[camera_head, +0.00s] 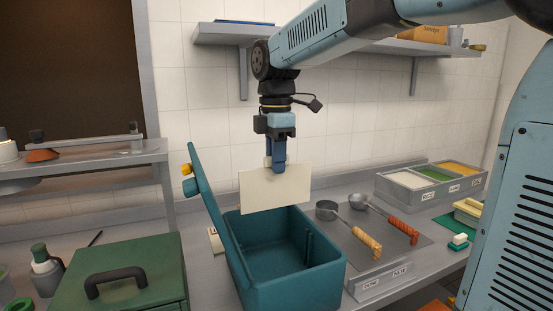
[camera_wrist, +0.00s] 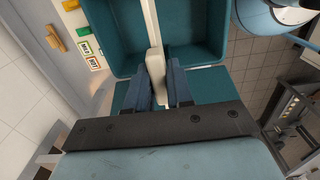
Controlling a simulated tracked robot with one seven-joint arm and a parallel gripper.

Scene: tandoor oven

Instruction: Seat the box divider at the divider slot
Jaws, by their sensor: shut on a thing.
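The box divider (camera_head: 262,192) is a flat cream panel, held upright above the open teal box (camera_head: 300,284). In the wrist view the divider (camera_wrist: 151,22) shows edge-on as a pale strip over the box interior. My gripper (camera_head: 278,168) is shut on the tab at the panel's top edge; in the wrist view its fingers (camera_wrist: 163,84) close on the pale tab from both sides. The panel's lower edge appears above the box rim, in front of the opening. The divider slot (camera_head: 308,245) shows as vertical ribs on the box's inner right wall; the opposite side is hidden.
The box's lid (camera_head: 212,215) stands open on the left. A green case with a dark handle (camera_head: 115,281) sits at left front. Two ladles (camera_head: 362,242) lie on a tray right of the box. A container of colored fillings (camera_head: 432,180) stands at back right.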

